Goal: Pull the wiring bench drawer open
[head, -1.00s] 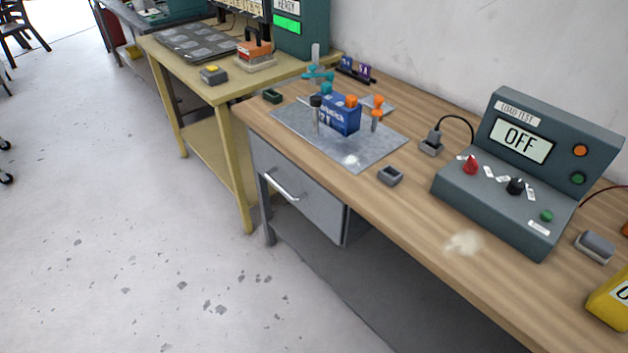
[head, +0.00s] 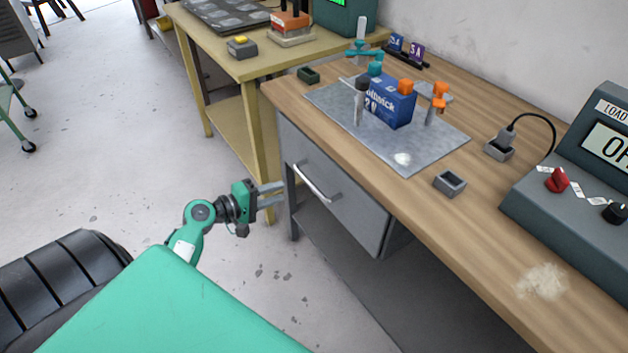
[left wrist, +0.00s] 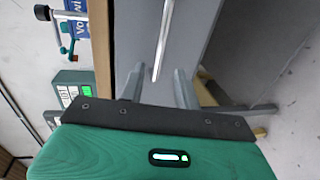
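The grey drawer (head: 345,200) of the wood-topped bench (head: 465,215) looks closed, its front about flush under the top. Its silver bar handle (head: 314,181) runs along the front. My left gripper (head: 282,195) is open and empty, short of the handle's left end in the head view. In the left wrist view the handle (left wrist: 164,38) comes down toward the gap between the two fingers (left wrist: 161,88), and the drawer front (left wrist: 190,45) lies behind it. I cannot tell whether the handle is between the fingertips; no contact shows. My right gripper is not in view.
A blue battery (head: 390,100) and clamp posts stand on a metal mat (head: 335,110) on the bench. A load-test box (head: 570,205) is at the right. A yellow table (head: 240,70) adjoins on the left. The floor before the drawer is clear except for my arm.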

